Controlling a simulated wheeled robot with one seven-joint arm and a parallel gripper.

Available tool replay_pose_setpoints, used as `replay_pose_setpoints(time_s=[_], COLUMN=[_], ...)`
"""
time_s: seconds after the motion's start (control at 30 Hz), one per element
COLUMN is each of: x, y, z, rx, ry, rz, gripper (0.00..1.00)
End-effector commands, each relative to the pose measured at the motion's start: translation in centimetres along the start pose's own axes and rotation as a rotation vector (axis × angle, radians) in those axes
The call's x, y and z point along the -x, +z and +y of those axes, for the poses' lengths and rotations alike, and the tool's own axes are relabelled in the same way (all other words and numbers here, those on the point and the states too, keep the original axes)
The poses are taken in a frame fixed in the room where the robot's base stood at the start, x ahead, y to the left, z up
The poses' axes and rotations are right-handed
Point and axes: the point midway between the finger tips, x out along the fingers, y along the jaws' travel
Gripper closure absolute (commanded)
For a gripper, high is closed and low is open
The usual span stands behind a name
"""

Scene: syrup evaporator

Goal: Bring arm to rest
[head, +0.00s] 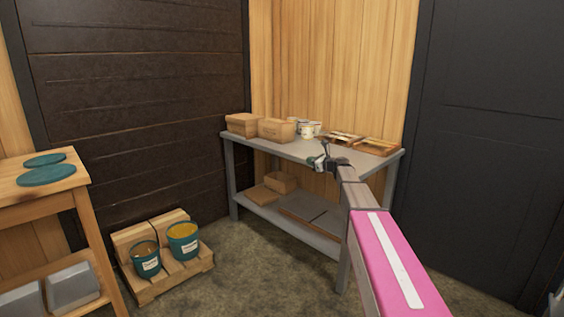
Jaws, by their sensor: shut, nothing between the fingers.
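My arm (393,262), pink with a white strip, reaches up from the lower right of the head view. My gripper (316,161) is at its far end and shows small and dark. It appears in front of the front edge of the grey metal table (280,149). The fingers are shut with nothing between them. Whether the gripper touches the table cannot be told from this view.
The table bears cardboard boxes (276,130), white tubs (309,130) and shallow trays (376,146). A pallet (172,280) with two teal buckets (183,241) stands on the floor. A wooden stand (40,209) with teal lids (46,175) is left. Middle floor is clear.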

Motion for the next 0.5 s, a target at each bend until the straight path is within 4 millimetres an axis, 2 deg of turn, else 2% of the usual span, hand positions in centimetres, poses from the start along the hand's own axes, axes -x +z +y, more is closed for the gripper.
replay_pose_setpoints(time_s=[0.27, 0.37, 0.47, 0.5], x=[2.4, 3.8, 6.0, 7.2], y=[-4.5, -6.8, -9.6, -11.0], z=[6.2, 9.2, 13.2, 15.1], rx=[0.254, 0.383, 0.554, 0.635], ry=[0.098, 0.160, 0.257, 0.309], rz=[0.142, 0.211, 0.295, 0.333], gripper=[1.00, 1.00, 1.00, 1.00])
